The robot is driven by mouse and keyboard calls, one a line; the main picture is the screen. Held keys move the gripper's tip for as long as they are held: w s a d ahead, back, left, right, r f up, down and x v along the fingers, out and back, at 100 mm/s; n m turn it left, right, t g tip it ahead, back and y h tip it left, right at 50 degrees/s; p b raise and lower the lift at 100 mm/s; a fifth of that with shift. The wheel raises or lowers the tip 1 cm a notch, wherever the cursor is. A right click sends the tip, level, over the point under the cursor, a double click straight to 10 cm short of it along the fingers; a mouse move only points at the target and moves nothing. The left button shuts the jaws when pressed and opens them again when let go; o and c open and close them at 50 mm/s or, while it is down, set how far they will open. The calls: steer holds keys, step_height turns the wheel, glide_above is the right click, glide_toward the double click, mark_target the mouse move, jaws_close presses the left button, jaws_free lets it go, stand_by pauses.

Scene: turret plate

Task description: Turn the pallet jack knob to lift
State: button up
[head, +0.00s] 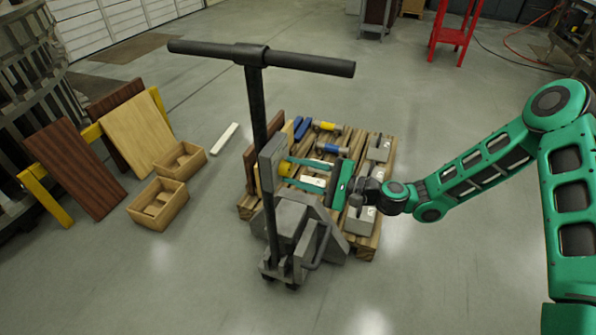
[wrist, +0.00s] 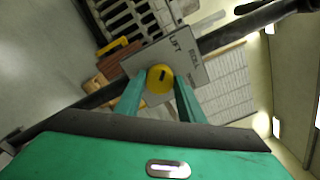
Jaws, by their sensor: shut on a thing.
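The pallet jack (head: 290,225) stands upright in the middle of the head view, with its black T-shaped handle on top. Its round yellow knob (head: 284,169) is on the grey plate (head: 271,150) at the handle column. In the wrist view the knob (wrist: 159,80) has a dark mark, and the plate (wrist: 195,73) reads "LIFT" above it, with a second label to the right too small to read surely. My gripper (head: 288,170) reaches in from the right. Its two green fingers are closed on opposite sides of the knob, also in the wrist view (wrist: 159,92).
A wooden pallet (head: 362,242) with tools and blocks lies behind the jack. Open wooden boxes (head: 158,203) and leaning boards (head: 137,140) are at left. A red stand (head: 452,38) is at the back right. The floor in front is clear.

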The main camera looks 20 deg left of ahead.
steer(key=shift+w+f+n, duration=0.1)
steer(key=shift+n, duration=0.4)
steer(key=shift+d, duration=0.1)
steer(key=o, duration=1)
steer(key=shift+o, duration=0.2)
steer(key=d, duration=1)
steer(key=shift+s+d, duration=0.35)
steer(key=shift+s, duration=0.1)
steer(key=shift+f, duration=0.1)
